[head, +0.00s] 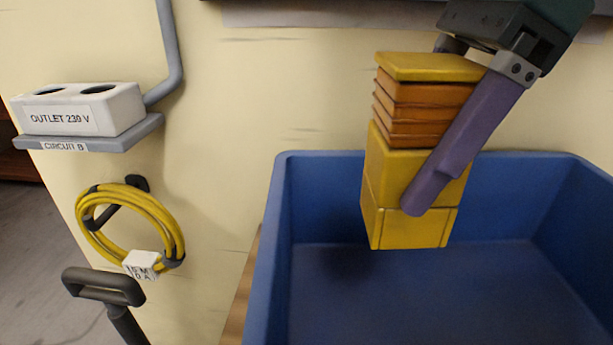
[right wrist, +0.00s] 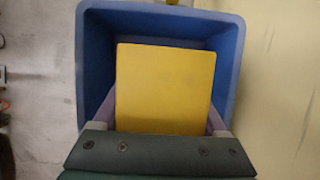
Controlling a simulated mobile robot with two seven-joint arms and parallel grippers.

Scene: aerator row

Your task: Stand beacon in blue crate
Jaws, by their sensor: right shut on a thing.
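The beacon (head: 413,185) has a yellow base, an orange ribbed middle and a yellow top. It is upright inside the outline of the blue crate (head: 262,290), near its back wall. My right gripper (head: 425,200) is shut on the beacon, with one purple finger along its near side. In the right wrist view the beacon's yellow top (right wrist: 165,90) fills the space between the fingers, with the blue crate (right wrist: 84,70) around it. The beacon seems held above the crate floor, with a dark shadow below left. My left gripper is not in view.
A white outlet box (head: 85,110) sits on a grey wall shelf (head: 100,140) at left. A coiled yellow cable (head: 170,215) hangs on a hook below it. A dark handle (head: 103,287) stands at lower left. The front of the crate is empty.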

